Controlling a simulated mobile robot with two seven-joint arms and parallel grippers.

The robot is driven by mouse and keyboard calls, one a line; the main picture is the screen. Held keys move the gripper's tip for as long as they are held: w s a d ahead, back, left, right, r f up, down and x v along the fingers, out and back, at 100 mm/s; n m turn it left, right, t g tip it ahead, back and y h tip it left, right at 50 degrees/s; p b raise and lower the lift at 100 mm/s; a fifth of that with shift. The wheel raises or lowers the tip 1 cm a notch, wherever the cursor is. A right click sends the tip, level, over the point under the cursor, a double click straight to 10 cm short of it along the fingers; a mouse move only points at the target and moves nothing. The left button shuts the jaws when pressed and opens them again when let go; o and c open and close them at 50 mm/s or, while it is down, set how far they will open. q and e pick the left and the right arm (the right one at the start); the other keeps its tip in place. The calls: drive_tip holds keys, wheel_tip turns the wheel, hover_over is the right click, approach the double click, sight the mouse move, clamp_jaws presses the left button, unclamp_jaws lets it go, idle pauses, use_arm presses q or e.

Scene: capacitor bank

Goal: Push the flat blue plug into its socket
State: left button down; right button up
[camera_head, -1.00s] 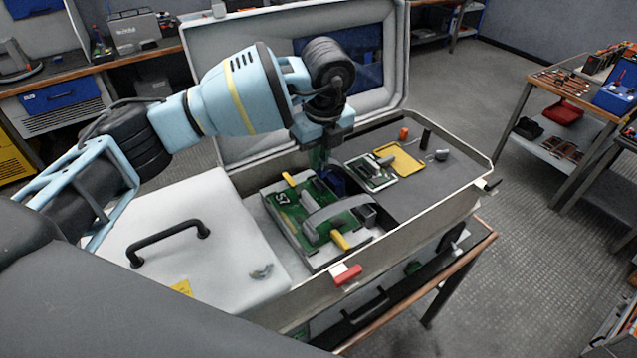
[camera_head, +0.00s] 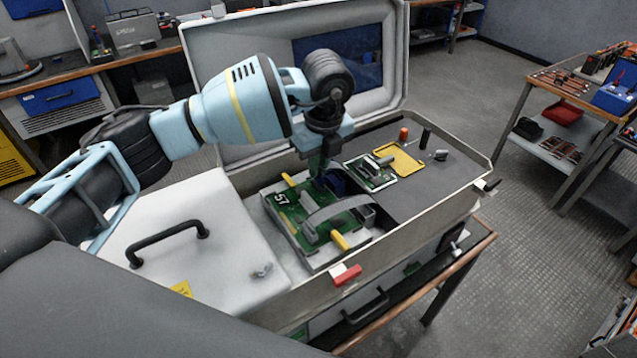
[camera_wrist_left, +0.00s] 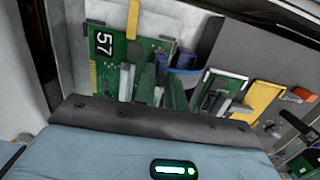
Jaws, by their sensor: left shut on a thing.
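The flat blue plug (camera_head: 338,182) is at the far right edge of the green board marked 57 (camera_head: 281,198), inside the open case. My left gripper (camera_head: 321,175) points down over this edge and is shut on the plug. In the left wrist view the blue plug (camera_wrist_left: 163,62) shows beyond the fingers (camera_wrist_left: 160,84), with a blue band running to the right. The fingers and the plug hide the socket, so I cannot tell how far in the plug sits. My right gripper is not in view.
A grey ribbon (camera_head: 330,213) arches over the board. Yellow tabs (camera_head: 340,241) stand at its edges. A smaller board (camera_head: 369,174) and a yellow frame (camera_head: 405,160) lie to the right on the grey panel. The open lid (camera_head: 230,90) rises behind the arm.

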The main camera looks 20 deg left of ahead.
use_arm(q)
drive_tip(key=shift+f, duration=0.25)
idle(0.6)
drive_tip(key=shift+f, duration=0.4)
drive_tip(key=c, duration=1.4)
unclamp_jaws()
drive_tip(key=shift+o, duration=0.2)
